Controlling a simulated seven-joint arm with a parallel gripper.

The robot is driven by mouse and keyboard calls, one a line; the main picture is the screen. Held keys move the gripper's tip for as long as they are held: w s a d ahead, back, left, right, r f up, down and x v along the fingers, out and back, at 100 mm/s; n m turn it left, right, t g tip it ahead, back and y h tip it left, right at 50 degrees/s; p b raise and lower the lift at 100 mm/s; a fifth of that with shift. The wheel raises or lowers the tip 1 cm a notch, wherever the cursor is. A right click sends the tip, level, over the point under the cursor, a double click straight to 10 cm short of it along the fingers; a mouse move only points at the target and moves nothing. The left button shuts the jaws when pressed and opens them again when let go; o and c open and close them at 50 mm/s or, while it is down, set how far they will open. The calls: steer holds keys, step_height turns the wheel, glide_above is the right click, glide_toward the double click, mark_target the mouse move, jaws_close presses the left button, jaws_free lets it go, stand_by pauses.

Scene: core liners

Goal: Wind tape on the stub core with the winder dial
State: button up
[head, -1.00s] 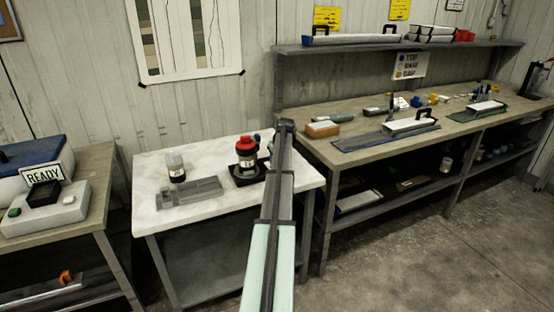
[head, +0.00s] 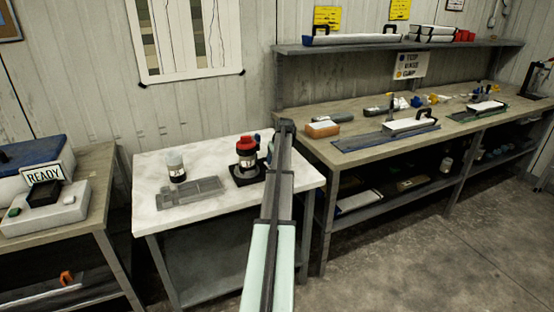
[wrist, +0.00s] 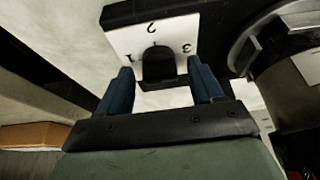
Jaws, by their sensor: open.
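In the wrist view my gripper (wrist: 162,84) is open, with its two blue fingers apart. A black dial knob (wrist: 158,62) shows in the gap between the fingers, with space on both sides of it. Behind the knob is a white dial plate (wrist: 125,40) marked 1, 2 and 3, the digits inverted in this view. In the head view my arm covers the gripper and the dial. I cannot make out the stub core or any tape on it for certain.
A crowded workbench (head: 350,152) is at right, a READY box (head: 45,208) at left.

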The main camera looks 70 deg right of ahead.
steer(key=shift+r, duration=0.1)
steer(key=v, duration=1.3)
steer(key=shift+r, duration=0.3)
steer(key=shift+s+a, duration=0.1)
steer(key=shift+a, duration=0.05)
steer(key=w+a+f+n+g+y, duration=0.15)
steer(key=w+a+f, duration=0.35)
steer(key=a+f, duration=1.15)
steer(key=w+a+f+n+g+y, duration=0.15)
steer(key=w+a+f, duration=0.35)
steer(key=a+f, duration=1.15)
steer(key=w+a+f+n+g+y, duration=0.2)
steer(key=w+a+f, duration=0.5)
steer(key=a, duration=1.6)
steer(key=s+a+f+n+g, duration=0.1)
steer(key=s+a+f, duration=0.4)
steer(key=a, duration=0.3)
steer(key=s+a+f+n+g+h, duration=0.1)
steer(key=s+a+f, duration=0.4)
steer(key=a, duration=0.4)
steer(key=s+a+f+n+g, duration=0.1)
steer(key=s+a+f+g, duration=0.1)
steer(key=s+a+f, duration=0.45)
steer(key=s+a+n+g, duration=0.1)
steer(key=s+a, duration=0.6)
steer(key=s, duration=0.1)
steer(key=shift+f+h, duration=0.3)
steer(key=shift+h, duration=0.1)
